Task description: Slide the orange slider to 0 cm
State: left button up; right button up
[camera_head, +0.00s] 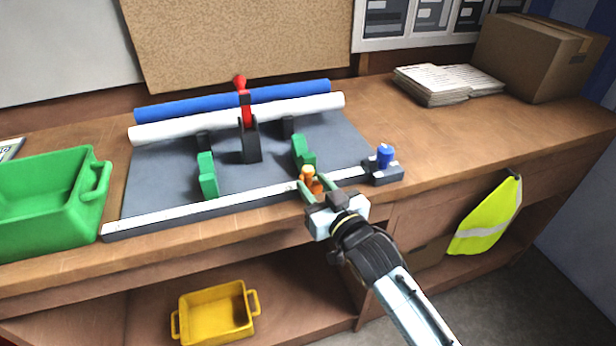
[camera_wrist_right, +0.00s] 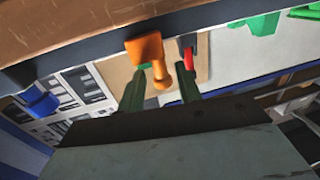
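The orange slider (camera_head: 308,176) sits on the white rail (camera_head: 225,200) along the front edge of the grey board, right of the rail's middle. Its marks are too small to read. My right gripper (camera_head: 312,188) is at the slider, reaching in from the front. In the right wrist view, the orange slider (camera_wrist_right: 150,55) shows its knob between the tips of my two dark green fingers (camera_wrist_right: 159,88). The fingers stand apart with gaps beside the knob, so the gripper is open; contact cannot be made out. My left gripper is not in view.
A blue knob (camera_head: 385,156) on a dark block stands at the rail's right end. Two green brackets (camera_head: 207,175) and a red-handled clamp (camera_head: 244,105) stand on the board. A green crate (camera_head: 45,205) is at the left.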

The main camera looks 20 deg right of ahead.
aim_at(310, 181)
jog(key=shift+w+a, duration=0.2)
jog(key=shift+w, duration=0.65)
jog(key=shift+w+a, duration=0.15)
jog(key=shift+w, duration=0.65)
grip_shut()
